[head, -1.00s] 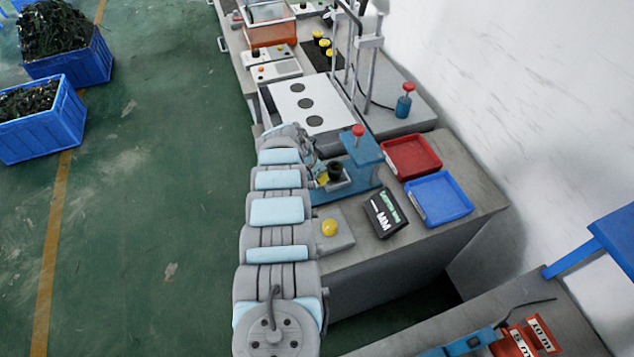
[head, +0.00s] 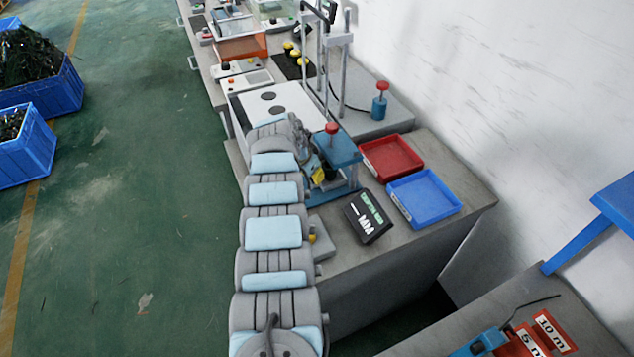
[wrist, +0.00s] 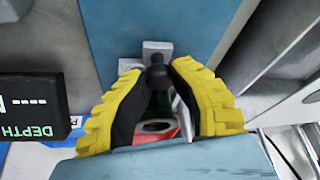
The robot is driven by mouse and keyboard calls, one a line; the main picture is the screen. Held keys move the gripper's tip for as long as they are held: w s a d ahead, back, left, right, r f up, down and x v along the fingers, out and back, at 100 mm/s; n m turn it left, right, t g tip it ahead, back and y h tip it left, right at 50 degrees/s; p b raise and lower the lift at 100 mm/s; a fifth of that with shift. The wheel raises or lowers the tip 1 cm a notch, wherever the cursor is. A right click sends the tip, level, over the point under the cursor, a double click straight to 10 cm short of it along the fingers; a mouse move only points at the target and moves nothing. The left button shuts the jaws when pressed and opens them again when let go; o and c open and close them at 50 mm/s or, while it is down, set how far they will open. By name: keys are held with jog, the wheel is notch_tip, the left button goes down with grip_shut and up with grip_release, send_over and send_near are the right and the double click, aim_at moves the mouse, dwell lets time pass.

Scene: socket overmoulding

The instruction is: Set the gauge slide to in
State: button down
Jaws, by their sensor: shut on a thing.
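The depth gauge is a blue stand (head: 338,149) with a red knob on top in the head view; its blue base (wrist: 110,35) fills the top of the wrist view. A dark knob (wrist: 157,76), seemingly the gauge slide's handle, stands in front of a small grey block (wrist: 157,48). My gripper (wrist: 157,70) has its yellow fingers on both sides of this knob and is shut on it. In the head view my gripper (head: 320,174) is at the stand's left side, partly hidden by my arm. A ringed dark green part shows below the knob in the wrist view.
The black depth display (head: 367,217) shows dashes; it is also in the wrist view (wrist: 30,108). A red tray (head: 392,157) and a blue tray (head: 424,198) lie right of the gauge. A yellow button (head: 312,234) is partly behind my arm. A white panel (head: 285,110) lies beyond.

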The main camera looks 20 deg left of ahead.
jog(key=shift+d+f, duration=0.15)
jog(key=shift+f, duration=0.05)
jog(key=c, duration=0.8)
grip_release()
jog(key=shift+w+d+r, duration=0.1)
jog(key=shift+w, duration=0.1)
jog(key=shift+r, duration=0.2)
jog(key=shift+s+a+r, duration=0.1)
jog(key=shift+a+r, duration=0.1)
jog(key=shift+r, duration=0.35)
jog(key=shift+v, duration=0.95)
jog(key=shift+s+v, duration=0.15)
jog(key=shift+v, duration=2.05)
jog(key=shift+s+v, duration=0.15)
jog(key=shift+v, duration=2.05)
jog(key=shift+f, duration=0.1)
